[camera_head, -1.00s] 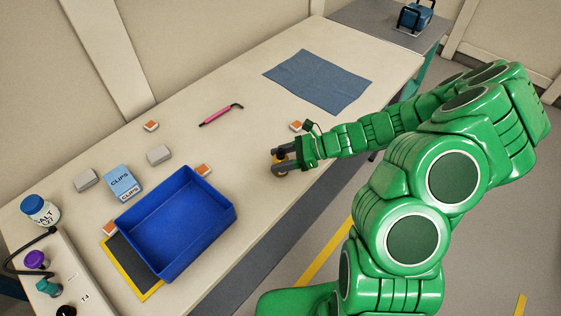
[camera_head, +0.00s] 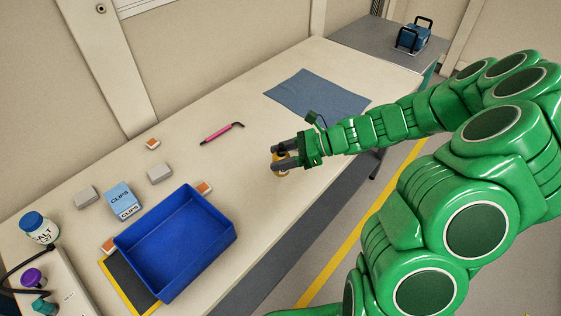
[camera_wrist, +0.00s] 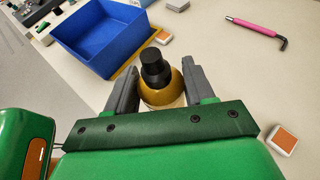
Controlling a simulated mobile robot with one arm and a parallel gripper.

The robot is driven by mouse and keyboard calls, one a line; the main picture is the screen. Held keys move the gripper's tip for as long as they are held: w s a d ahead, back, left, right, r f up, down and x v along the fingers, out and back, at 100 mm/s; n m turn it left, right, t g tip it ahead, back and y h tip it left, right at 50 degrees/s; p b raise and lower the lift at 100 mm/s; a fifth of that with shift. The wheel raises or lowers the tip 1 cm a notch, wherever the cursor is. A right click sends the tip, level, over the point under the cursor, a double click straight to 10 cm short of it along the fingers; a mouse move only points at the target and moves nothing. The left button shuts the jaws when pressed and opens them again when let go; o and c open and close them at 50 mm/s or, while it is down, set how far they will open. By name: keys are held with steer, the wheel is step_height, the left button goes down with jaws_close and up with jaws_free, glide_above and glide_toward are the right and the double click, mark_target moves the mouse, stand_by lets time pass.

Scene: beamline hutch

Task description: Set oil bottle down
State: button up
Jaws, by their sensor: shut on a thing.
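The oil bottle (camera_wrist: 154,70) has an amber body and a black cap. In the wrist view it stands between the two grey fingers of my gripper (camera_wrist: 160,78), which is shut on it. In the head view the bottle (camera_head: 281,168) shows as a small amber shape, mostly hidden by my gripper (camera_head: 280,157), over the worktable's near edge area. It looks roughly upright. I cannot tell whether its base touches the table.
The beige worktable (camera_head: 240,165) is clear around the gripper. A blue bin (camera_head: 180,245) is to the left. A blue-grey cloth (camera_head: 315,92) lies behind, and a pink hex key (camera_head: 218,133) lies further left. A clips box (camera_head: 122,198) and small blocks are near the bin.

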steer(key=shift+w+r, duration=0.15)
steer(key=shift+r, duration=0.05)
steer(key=w+a+r+m+t+h, duration=0.1)
steer(key=w+a+r+m+t, duration=0.15)
steer(key=w, duration=0.85)
steer(key=w+a+r+m+t, duration=0.1)
steer(key=w+a+t, duration=0.15)
steer(key=w, duration=0.95)
steer(key=shift+g, duration=0.3)
steer(key=shift+w+a+f, duration=0.55)
steer(key=shift+w+f, duration=1.05)
steer(key=shift+w, duration=0.6)
steer(key=shift+w+a+f, duration=0.6)
steer(key=shift+w+f, duration=1)
steer(key=shift+w, duration=0.55)
steer(key=shift+w+a+f, duration=0.55)
steer(key=shift+w+f, duration=1.05)
steer(key=shift+w, duration=0.6)
steer(key=shift+w+f, duration=0.2)
steer(key=shift+f, duration=1.55)
